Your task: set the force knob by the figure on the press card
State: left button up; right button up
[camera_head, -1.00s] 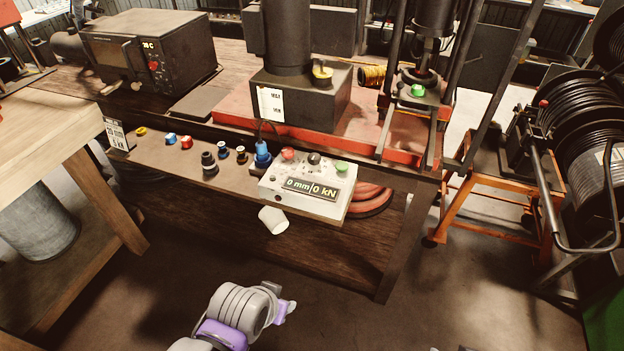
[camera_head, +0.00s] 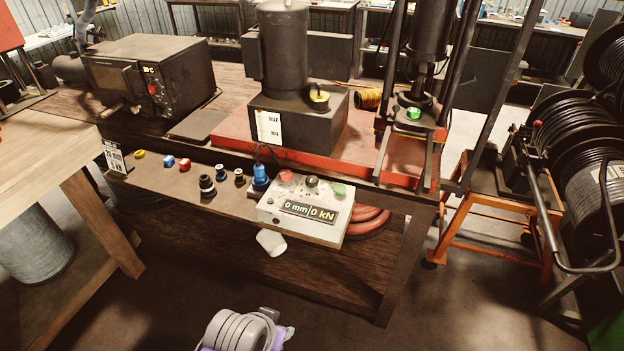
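The control box (camera_head: 305,212) hangs at the front edge of the bench, its display (camera_head: 308,211) reading 0 mm and 0 kN. On its top sit a red button (camera_head: 286,176), a dark knob (camera_head: 312,181) and a green button (camera_head: 338,190). I cannot read a setting on the dark knob. A small white card (camera_head: 115,157) with black figures stands at the left of the bench, seeming to read 20 mm and 5 kN. My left arm (camera_head: 240,330) shows at the bottom edge, below the box. Its fingertips are not visible. My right gripper is not in view.
Several small fittings (camera_head: 207,186) lie along the bench front left of the box, and a blue connector (camera_head: 260,175) stands beside it. The press (camera_head: 297,120) stands behind on a red base. A hose reel (camera_head: 580,150) is at right.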

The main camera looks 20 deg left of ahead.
aim_at(311, 181)
jog(key=k+j+u, duration=0.1)
jog(key=j+u, duration=0.3)
jog(key=k+j+u, duration=0.1)
jog(key=j+u, duration=1)
jog(key=l, duration=0.1)
